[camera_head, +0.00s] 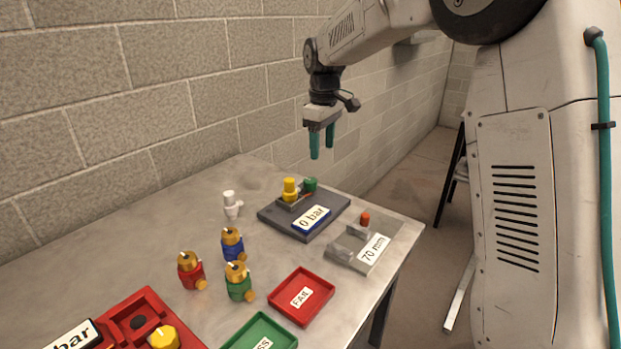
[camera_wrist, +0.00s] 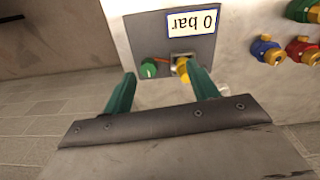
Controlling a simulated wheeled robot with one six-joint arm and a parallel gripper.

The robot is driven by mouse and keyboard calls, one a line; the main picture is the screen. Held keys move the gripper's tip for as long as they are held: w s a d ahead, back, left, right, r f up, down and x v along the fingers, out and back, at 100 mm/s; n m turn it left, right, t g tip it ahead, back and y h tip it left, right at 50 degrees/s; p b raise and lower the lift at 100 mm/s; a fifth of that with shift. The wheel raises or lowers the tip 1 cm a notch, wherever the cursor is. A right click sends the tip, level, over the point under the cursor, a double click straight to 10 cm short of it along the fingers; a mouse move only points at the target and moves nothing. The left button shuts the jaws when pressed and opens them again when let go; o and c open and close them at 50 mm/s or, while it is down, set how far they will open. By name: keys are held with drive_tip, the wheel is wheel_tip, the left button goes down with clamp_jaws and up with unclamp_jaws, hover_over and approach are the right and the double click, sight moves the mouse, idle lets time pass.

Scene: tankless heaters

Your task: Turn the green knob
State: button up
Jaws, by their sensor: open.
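The green knob (camera_head: 310,185) sits on a dark grey plate (camera_head: 275,216) marked "0 bar", behind and to the right of a yellow knob (camera_head: 290,188). In the wrist view the green knob (camera_wrist: 149,67) lies beyond the fingers and between their tips, nearer the left one. My gripper (camera_head: 321,150) has teal fingers pointing down. It is open and empty, above the green knob and apart from it.
A grey block (camera_head: 343,256) marked "70 mm" with a red button (camera_head: 365,217) stands to the right. A white fitting (camera_head: 231,205) and red, blue and green valves (camera_head: 238,282) stand to the left. A red FAIL tray (camera_head: 325,287) is in front. A block wall rises behind.

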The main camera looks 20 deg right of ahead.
drive_tip(key=n, duration=0.2)
hover_over(310, 180)
wheel_tip(310, 180, down, 6)
drive_tip(key=shift+s+f, duration=0.1)
drive_tip(key=shift+s, duration=0.05)
drive_tip(key=shift+f, duration=0.3)
wheel_tip(310, 180, down, 7)
drive_tip(key=shift+f, duration=0.2)
drive_tip(key=c, duration=1)
